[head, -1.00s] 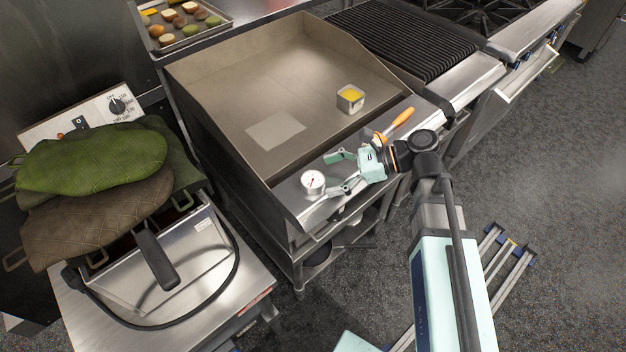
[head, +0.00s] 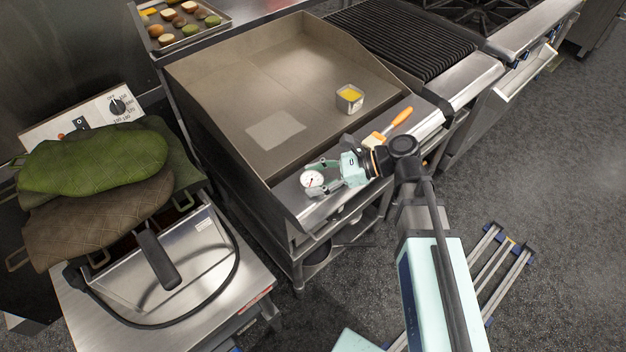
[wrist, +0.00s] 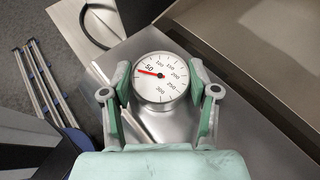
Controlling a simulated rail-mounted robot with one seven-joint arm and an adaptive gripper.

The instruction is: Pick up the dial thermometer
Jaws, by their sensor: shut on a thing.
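The dial thermometer (head: 312,180) has a round white face with a red needle. It is at the front left of the griddle's steel front ledge (head: 345,187). In the wrist view the thermometer (wrist: 160,78) faces the camera, between the two fingers of my gripper (wrist: 160,84). In the head view my gripper (head: 318,178) reaches in from the right, with its fingers on both sides of the dial. The dial's underside is hidden.
A small metal container with yellow contents (head: 350,97) stands on the griddle plate (head: 315,70). An orange-handled brush (head: 400,119) lies on the ledge right of my gripper. Green and brown oven mitts (head: 92,165) lie on the fryer at left. The griddle's low side wall (head: 222,150) rises nearby.

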